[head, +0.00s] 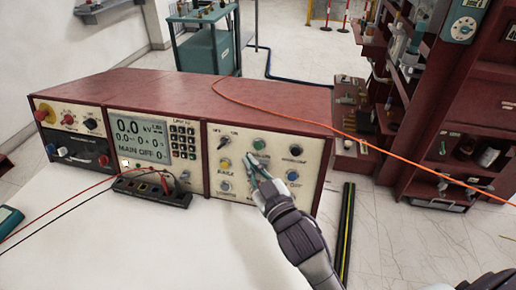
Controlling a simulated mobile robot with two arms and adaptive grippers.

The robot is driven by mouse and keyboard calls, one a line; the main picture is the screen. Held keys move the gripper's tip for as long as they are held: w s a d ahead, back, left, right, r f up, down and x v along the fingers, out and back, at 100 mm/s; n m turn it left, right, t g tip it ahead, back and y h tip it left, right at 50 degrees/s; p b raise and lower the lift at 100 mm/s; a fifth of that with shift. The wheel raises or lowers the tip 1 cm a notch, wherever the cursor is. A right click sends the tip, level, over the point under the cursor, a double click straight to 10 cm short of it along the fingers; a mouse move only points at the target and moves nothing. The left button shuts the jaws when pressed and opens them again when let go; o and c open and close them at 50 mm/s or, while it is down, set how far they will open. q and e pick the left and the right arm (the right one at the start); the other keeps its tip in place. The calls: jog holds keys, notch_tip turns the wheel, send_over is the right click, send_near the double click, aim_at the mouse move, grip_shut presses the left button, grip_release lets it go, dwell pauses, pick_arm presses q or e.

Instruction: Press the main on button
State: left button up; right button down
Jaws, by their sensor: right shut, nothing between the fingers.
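The red control console (200,90) stands on a white table. Its right panel carries a green button (259,144), a yellow button (225,164), a blue-and-white button (292,175) and black knobs. The small labels are too blurred to tell which one is main on. The display (139,136) reads 0.0 kV and MAIN OFF. My right gripper (254,160) is shut and empty, its fingertips in front of the panel just below the green button. I cannot tell whether it touches the panel. The gripper hides part of the panel's middle. My left gripper is out of view.
A black terminal block (152,190) with red and black leads sits before the console. An orange cable (330,135) runs over the console to the right. A dark red shelf (430,100) stands at the right. The front of the white table (150,250) is mostly clear.

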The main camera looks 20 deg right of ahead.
aim_at(259, 146)
jog(key=w+d, duration=0.2)
jog(key=w, duration=0.1)
jog(key=w+d+f, duration=0.1)
jog(key=shift+w+f+b, duration=0.1)
jog(key=shift+w+b, duration=0.05)
jog(key=shift+b, duration=0.15)
dwell(1.3)
jog(key=shift+w+d+f, duration=0.1)
jog(key=shift+w+d, duration=0.1)
jog(key=shift+w, duration=0.1)
jog(key=shift+w+d+f, duration=0.1)
jog(key=shift+w+d, duration=0.15)
jog(key=shift+w, duration=0.15)
dwell(0.7)
jog(key=shift+s, duration=0.1)
jog(key=shift+s+a+r+p, duration=0.2)
jog(key=shift+s+a+p, duration=0.3)
jog(key=shift+s+p, duration=0.15)
